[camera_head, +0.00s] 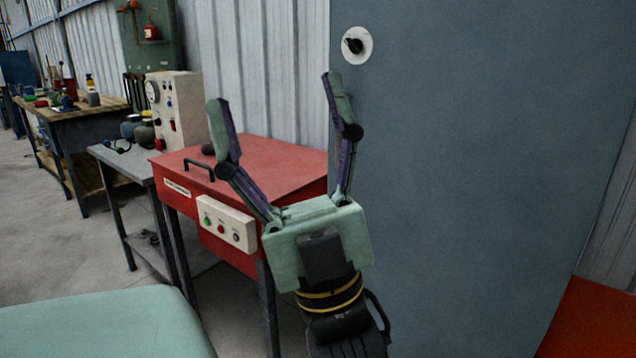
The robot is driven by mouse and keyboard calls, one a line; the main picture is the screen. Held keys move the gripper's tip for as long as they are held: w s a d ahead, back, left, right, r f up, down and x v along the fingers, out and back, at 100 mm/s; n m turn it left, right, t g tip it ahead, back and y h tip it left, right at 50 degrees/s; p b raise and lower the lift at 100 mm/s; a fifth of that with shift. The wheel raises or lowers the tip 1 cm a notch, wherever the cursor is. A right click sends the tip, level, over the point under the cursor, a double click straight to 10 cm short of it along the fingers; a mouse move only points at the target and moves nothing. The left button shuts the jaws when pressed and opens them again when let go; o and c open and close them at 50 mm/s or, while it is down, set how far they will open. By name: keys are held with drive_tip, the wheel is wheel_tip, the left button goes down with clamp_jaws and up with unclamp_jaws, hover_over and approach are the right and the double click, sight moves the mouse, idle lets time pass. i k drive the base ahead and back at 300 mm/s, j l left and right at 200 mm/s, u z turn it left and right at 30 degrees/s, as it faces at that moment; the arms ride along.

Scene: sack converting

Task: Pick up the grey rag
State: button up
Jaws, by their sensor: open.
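My gripper (275,92) is open and points up and away from me, with nothing between its fingers. It stands in front of the red machine (270,160) and the corrugated wall. I cannot make out a grey rag for certain. A small dark grey lump (208,148) lies on the red top, just left of my left finger and partly hidden by it; I cannot tell whether it is cloth.
A large blue-grey cabinet (480,180) with a dark knob fills the right, close to my right finger. The red machine has a black handle (199,168) and a button box (226,223). A cluttered workbench (85,118) stands far left. The floor (60,250) at left is clear.

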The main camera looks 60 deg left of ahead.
sight(208, 148)
drive_tip(key=u, duration=2.25)
